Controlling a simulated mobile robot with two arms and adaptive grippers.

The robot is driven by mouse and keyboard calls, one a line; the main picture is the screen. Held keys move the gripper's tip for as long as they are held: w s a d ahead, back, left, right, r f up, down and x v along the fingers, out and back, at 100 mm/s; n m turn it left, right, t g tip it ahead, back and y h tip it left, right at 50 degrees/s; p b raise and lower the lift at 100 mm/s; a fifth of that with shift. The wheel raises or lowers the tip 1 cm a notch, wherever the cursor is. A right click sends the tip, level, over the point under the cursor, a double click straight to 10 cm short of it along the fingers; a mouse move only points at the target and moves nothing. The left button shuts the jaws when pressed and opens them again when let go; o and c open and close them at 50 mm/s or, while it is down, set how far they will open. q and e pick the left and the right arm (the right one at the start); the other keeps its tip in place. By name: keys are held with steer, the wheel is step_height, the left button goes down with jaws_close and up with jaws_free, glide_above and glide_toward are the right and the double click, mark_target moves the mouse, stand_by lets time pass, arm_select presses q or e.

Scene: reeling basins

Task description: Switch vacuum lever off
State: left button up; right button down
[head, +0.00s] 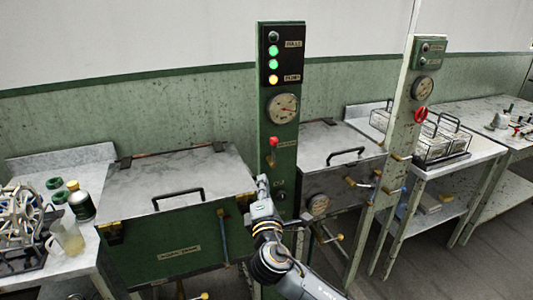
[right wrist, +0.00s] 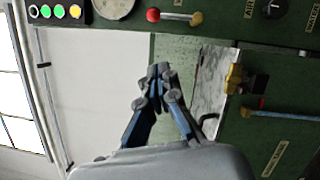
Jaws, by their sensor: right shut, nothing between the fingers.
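The vacuum lever is a short lever with a red knob (head: 273,142) on the tall green control panel (head: 284,112). It points upward, with its brass pivot below the knob. In the right wrist view, turned sideways, the red knob (right wrist: 152,15) and brass pivot (right wrist: 196,18) show at the top edge. My right gripper (head: 262,182) is in front of the lower panel, below the lever and apart from it. In the right wrist view its fingertips (right wrist: 160,76) are together and empty. My left gripper is not in view.
Panel lights (head: 273,64) are two green and one yellow, with a gauge (head: 282,108) below. A lidded green basin (head: 175,250) is left of the panel, another basin (head: 345,180) right.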

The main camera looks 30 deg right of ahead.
steer(key=s+d+p+x, duration=0.1)
steer(key=p+x, duration=0.3)
steer(key=x, duration=0.9)
steer(key=shift+s+d+r, duration=0.2)
steer(key=shift+d+r, duration=0.2)
steer(key=shift+d, duration=0.15)
